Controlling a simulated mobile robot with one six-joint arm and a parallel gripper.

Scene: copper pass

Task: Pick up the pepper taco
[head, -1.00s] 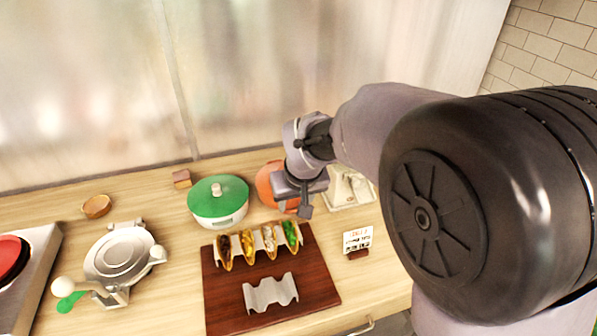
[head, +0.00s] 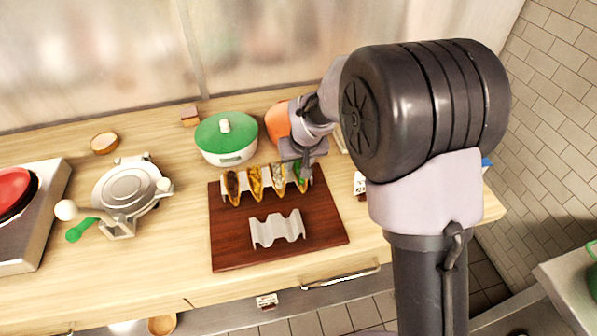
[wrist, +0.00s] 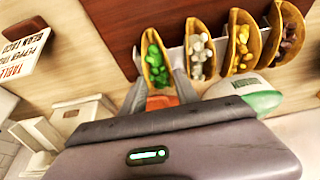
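Filled tacos stand in a row in a metal rack. The taco with green filling, which looks like the pepper taco (wrist: 154,62), is at the rack's right end in the head view (head: 302,184). My gripper (wrist: 160,88) is open, with its fingers to either side of that taco's near end in the wrist view. In the head view my gripper (head: 303,168) is right above and behind this taco and partly hides it. I cannot tell whether the fingers touch it. The white-filled taco (wrist: 199,50) stands beside it, then a yellow one (wrist: 242,48) and a dark one (wrist: 287,30).
An empty metal rack (head: 277,229) stands on the brown board (head: 230,245) in front of the tacos. A green-lidded pot (head: 226,138) and an orange round thing (head: 277,124) stand behind. A press (head: 130,190) is at left. A printed card (wrist: 22,50) lies nearby.

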